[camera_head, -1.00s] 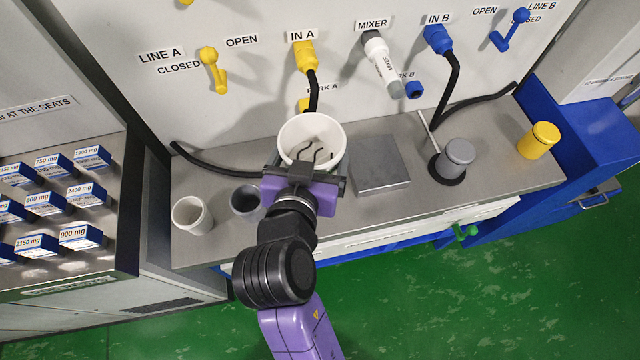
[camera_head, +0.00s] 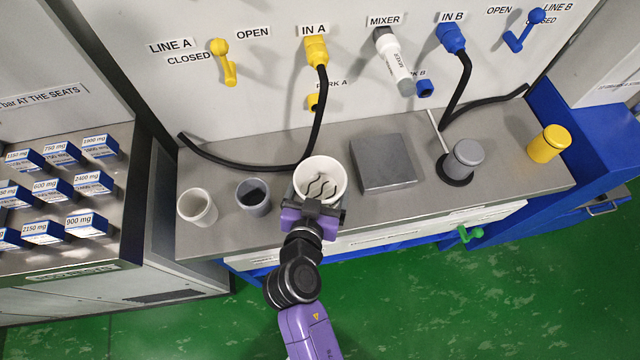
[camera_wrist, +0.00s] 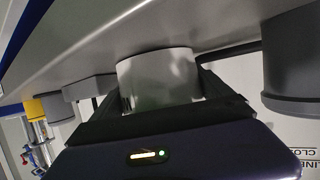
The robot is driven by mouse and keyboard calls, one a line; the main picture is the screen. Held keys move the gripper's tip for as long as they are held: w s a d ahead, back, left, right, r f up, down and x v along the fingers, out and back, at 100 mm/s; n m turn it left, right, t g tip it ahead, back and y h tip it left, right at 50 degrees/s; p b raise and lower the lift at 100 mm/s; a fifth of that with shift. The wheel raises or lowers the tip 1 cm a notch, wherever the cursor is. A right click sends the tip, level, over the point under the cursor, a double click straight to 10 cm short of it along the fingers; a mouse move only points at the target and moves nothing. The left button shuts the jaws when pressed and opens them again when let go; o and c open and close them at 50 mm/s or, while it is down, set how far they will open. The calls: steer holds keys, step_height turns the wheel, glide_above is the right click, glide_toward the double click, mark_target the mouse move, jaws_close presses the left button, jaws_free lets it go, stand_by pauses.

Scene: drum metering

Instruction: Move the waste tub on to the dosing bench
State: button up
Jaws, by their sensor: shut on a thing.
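The waste tub (camera_head: 321,171) is a white round tub with dark wavy marks inside. In the head view it is at the front middle of the dosing bench (camera_head: 240,228), a grey metal top. My gripper (camera_head: 312,208) is shut on the tub from the front side. In the wrist view the tub (camera_wrist: 158,80) sits between the dark fingers (camera_wrist: 155,110). The tub's base is hidden in the head view, so I cannot tell whether it touches the bench top.
A white cup (camera_head: 197,208) and a grey cup with dark contents (camera_head: 254,196) stand left of the tub. A grey square block (camera_head: 384,163) is close on its right. A grey lidded cylinder (camera_head: 462,160) and a yellow one (camera_head: 549,144) stand further right. A black hose (camera_head: 318,120) hangs behind.

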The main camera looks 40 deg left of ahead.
steer(key=shift+f, duration=0.15)
steer(key=o, duration=1.3)
steer(key=shift+r, duration=0.2)
steer(key=b+v, duration=0.2)
steer(key=v, duration=1)
steer(key=shift+d+f, duration=0.1)
